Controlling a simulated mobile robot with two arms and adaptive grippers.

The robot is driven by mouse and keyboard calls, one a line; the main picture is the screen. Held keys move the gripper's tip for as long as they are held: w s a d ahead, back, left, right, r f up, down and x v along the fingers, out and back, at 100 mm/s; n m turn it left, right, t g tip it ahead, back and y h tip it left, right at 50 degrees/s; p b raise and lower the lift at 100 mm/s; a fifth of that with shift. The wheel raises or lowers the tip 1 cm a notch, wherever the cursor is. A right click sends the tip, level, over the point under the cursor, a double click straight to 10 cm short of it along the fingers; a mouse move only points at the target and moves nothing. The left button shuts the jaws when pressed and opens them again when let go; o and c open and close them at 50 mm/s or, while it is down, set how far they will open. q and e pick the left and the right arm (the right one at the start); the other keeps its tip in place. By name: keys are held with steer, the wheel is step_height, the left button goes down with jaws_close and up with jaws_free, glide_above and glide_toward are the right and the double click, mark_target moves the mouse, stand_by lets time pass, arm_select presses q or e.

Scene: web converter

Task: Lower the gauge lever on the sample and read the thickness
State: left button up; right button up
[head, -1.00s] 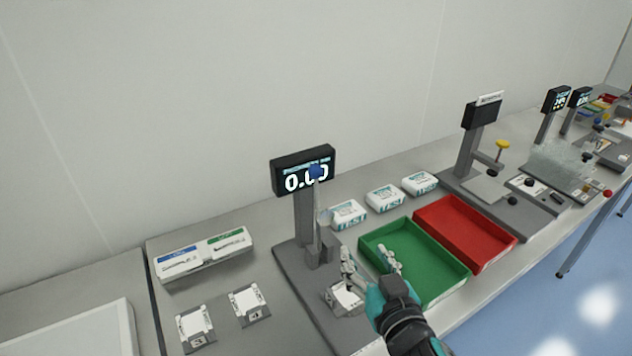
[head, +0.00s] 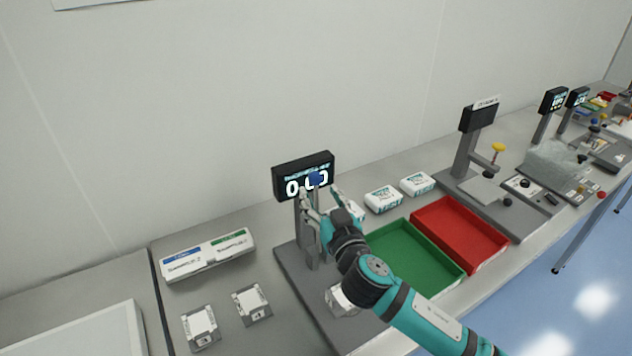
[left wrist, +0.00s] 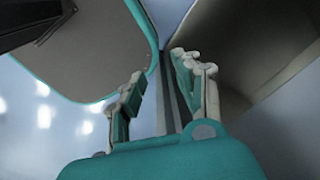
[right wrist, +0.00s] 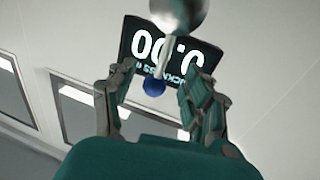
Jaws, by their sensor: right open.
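The thickness gauge has a dark display (head: 304,168) on a grey post; its digits look like 0.00, upside down in the right wrist view (right wrist: 160,48). Its lever carries a blue knob (head: 316,178), which also shows in the right wrist view (right wrist: 153,88) beside a metal ball and rod (right wrist: 178,12). My right gripper (head: 320,192) is open at the lever, with the knob between its fingertips in the picture; contact cannot be told. The sample (head: 341,301) lies on the gauge base, partly hidden by my right arm. My left gripper (left wrist: 158,75) is open and empty.
A green tray (head: 425,262) and a red tray (head: 460,230) stand right of the gauge, with white packs (head: 383,199) behind. Two white sample holders (head: 200,325) and a labelled box (head: 208,256) are to the left. Another gauge stand (head: 467,145) stands farther right.

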mark_target(317, 190)
steer(key=shift+x, duration=1.75)
steer(key=shift+a, duration=0.1)
jaws_close()
steer(key=shift+d, duration=0.2)
steer(key=c, duration=0.9)
jaws_free()
steer(key=o, duration=0.9)
steer(key=shift+a, duration=0.1)
